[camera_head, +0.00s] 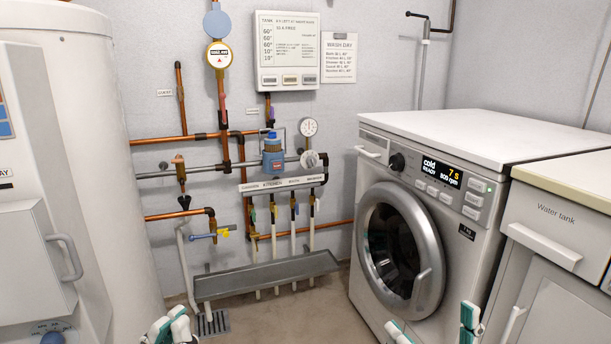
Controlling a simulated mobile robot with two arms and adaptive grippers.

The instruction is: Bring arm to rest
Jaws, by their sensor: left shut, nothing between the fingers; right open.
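My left gripper (168,325) shows at the bottom edge, left of centre. Its white and teal fingers are close together, with nothing seen between them. My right gripper (434,325) shows at the bottom edge, right of centre, in front of the washing machine (452,279). Its two fingers stand wide apart and nothing is between them. Only the fingertips of both grippers are in view; the rest of both arms is out of the picture. The washing machine is white with a round grey door, which is shut, and a lit display reading "cold".
A large white cylindrical tank (108,150) stands at the left. Copper pipes and valves run along the back wall above a grey trough (266,276). A cabinet marked "Water tank" (550,235) stands at the right. The floor (305,318) between the grippers is clear.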

